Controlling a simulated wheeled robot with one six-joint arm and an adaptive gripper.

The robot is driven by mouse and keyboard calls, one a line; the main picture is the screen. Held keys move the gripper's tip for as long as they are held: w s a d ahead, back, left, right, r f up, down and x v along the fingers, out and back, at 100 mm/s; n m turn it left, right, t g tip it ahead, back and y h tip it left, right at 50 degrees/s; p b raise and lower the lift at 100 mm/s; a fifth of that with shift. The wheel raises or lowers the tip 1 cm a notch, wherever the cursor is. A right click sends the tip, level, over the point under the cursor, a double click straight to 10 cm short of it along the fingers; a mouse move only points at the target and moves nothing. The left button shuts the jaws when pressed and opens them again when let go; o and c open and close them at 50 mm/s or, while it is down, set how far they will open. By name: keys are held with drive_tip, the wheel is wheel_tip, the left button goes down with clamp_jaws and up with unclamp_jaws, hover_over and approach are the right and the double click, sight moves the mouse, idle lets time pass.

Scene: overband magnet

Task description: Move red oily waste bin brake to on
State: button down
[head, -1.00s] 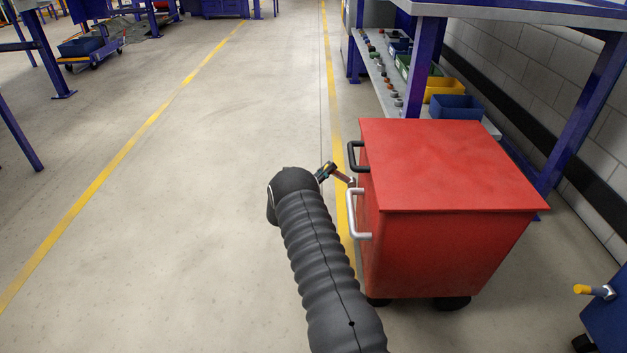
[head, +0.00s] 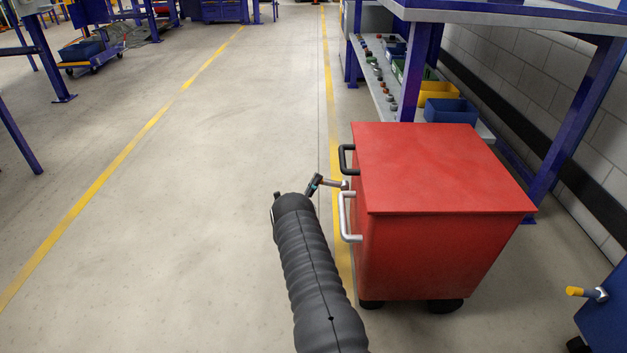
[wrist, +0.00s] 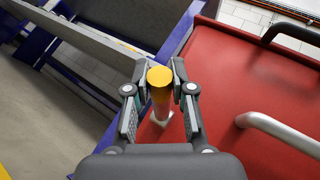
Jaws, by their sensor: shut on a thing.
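The red oily waste bin (head: 435,240) stands on dark wheels at the right of centre in the head view. Its brake lever, with a yellow tip (wrist: 160,76), sticks out from the bin's left face, and its shaft shows near level in the head view (head: 334,183). My gripper (head: 315,185) is at the lever's outer end. In the wrist view my gripper (wrist: 160,82) has its two fingers on either side of the yellow tip, shut on it. The lever's base is partly hidden in the wrist view.
A black handle (head: 346,160) and a silver handle (head: 349,218) flank the lever. A blue-framed bench (head: 428,60) with small bins stands behind. A blue unit with a yellow-tipped lever (head: 576,291) is at the lower right.

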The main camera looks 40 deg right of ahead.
drive_tip(key=c, duration=1)
unclamp_jaws()
drive_tip(key=shift+o, duration=0.2)
wheel_tip(320, 180, up, 10)
drive_tip(key=shift+f, duration=0.1)
